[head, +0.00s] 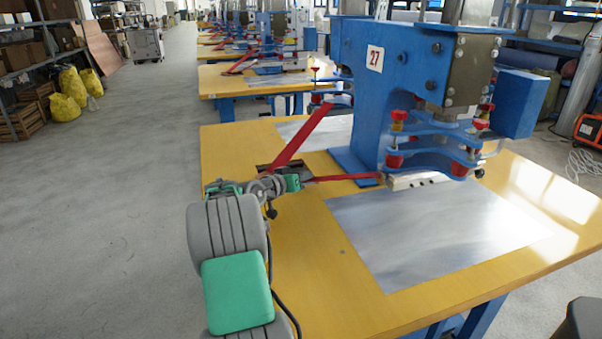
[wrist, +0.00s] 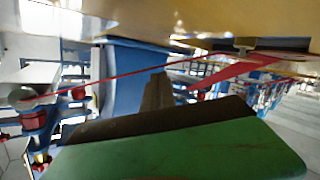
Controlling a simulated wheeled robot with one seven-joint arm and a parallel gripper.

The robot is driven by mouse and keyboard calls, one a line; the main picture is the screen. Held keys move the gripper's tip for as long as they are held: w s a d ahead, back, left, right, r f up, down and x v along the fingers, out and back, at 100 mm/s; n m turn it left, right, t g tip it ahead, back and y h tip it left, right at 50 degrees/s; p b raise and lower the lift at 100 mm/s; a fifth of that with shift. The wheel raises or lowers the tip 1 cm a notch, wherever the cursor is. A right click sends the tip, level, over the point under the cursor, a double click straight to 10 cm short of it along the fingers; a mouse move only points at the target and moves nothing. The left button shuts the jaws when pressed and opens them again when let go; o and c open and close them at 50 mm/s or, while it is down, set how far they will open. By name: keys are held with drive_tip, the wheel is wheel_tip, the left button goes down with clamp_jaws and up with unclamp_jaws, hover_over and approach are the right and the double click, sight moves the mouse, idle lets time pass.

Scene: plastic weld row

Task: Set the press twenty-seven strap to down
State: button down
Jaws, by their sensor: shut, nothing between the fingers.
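The blue press (head: 355,100) carries a white plate with the number 27 (head: 375,58). On the table left of it, a broad red strap (head: 302,135) slants up and right from a dark mount (head: 268,168). A thinner red band (head: 345,178) runs low and nearly level to the foot of the press head. In the wrist view the broad strap (wrist: 235,72) and thin band (wrist: 120,80) show beyond the fingers. My gripper (head: 296,182) is shut and empty beside the mount; its dark fingers (wrist: 158,92) point toward the red bands. I cannot tell whether they touch.
The yellow table (head: 290,260) bears a metal sheet (head: 430,235) in front of the press. Blue plates with red knobs (head: 394,161) stick out from the press head. More presses on yellow tables (head: 235,75) stand behind.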

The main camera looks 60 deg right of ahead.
drive_tip(key=shift+f, duration=0.1)
drive_tip(key=shift+s+a+f+n+b, duration=0.15)
drive_tip(key=shift+s+f+b, duration=0.1)
drive_tip(key=shift+f, duration=0.5)
drive_tip(key=shift+s+a+f+n+b, duration=0.15)
drive_tip(key=shift+s+f+b, duration=0.1)
drive_tip(key=shift+f, duration=0.5)
drive_tip(key=r, duration=0.1)
drive_tip(key=w+r+p, duration=0.1)
drive_tip(key=r, duration=0.1)
drive_tip(key=r+p, duration=0.1)
drive_tip(key=r, duration=0.1)
drive_tip(key=shift+w+d, duration=0.25)
drive_tip(key=shift+d, duration=0.15)
drive_tip(key=v, duration=1)
drive_tip(key=shift+w+r+p, duration=0.25)
drive_tip(key=shift+w+p, duration=0.1)
drive_tip(key=shift+w, duration=0.1)
